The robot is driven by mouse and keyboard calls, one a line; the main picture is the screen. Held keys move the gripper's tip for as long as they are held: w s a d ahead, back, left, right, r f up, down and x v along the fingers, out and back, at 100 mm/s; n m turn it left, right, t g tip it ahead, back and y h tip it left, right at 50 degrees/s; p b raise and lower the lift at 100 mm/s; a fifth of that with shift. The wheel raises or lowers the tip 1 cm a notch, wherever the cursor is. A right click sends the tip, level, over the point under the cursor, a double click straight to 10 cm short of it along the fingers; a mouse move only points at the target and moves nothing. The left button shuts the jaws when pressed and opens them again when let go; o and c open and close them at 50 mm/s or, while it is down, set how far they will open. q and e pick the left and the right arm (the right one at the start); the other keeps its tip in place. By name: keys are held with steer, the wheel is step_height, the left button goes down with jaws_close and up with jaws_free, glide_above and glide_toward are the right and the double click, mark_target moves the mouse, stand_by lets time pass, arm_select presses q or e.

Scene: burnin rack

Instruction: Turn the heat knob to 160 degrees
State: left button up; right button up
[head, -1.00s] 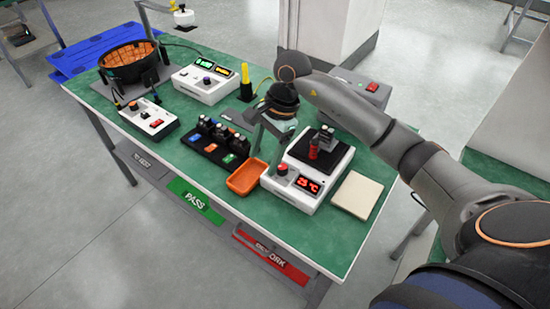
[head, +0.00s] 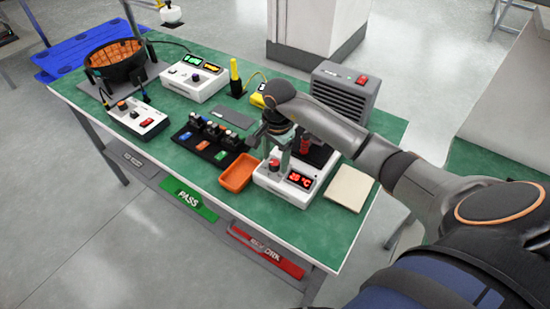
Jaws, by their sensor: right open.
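My left gripper is out of view.
An orange tray (head: 238,173) sits just left of the hot plate, a cream pad (head: 349,188) just right. A black holder with several small parts (head: 212,139) lies farther left. A grey box with a red switch (head: 345,92) stands behind. Green table surface is clear in front.

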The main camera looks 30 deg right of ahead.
steer(key=shift+f, duration=0.4)
steer(key=shift+c, duration=0.3)
jaws_close()
